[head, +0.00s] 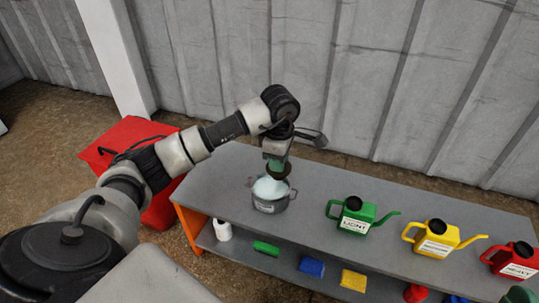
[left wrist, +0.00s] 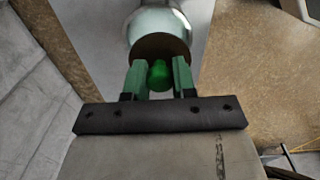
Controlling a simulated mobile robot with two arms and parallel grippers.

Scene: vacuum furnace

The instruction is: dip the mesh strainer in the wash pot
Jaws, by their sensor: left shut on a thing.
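My left gripper (head: 277,163) points down over the wash pot (head: 272,207), a grey metal pot with side handles at the left part of the bench. In the left wrist view the green fingers (left wrist: 158,78) are shut on a green handle (left wrist: 158,74). A brown disc (left wrist: 160,46) sits just beyond the handle; it also shows in the head view (head: 283,171). A pale, rounded form (head: 268,186), apparently the mesh strainer, is below the disc at the pot's mouth. I cannot tell how deep it sits. My right gripper is out of view.
On the grey bench (head: 320,180) to the right stand a green can (head: 353,218), a yellow can (head: 434,243) and a red can (head: 513,262) with spouts. The lower shelf holds a white bottle (head: 222,230) and several coloured items. A red object (head: 125,137) stands left of the bench.

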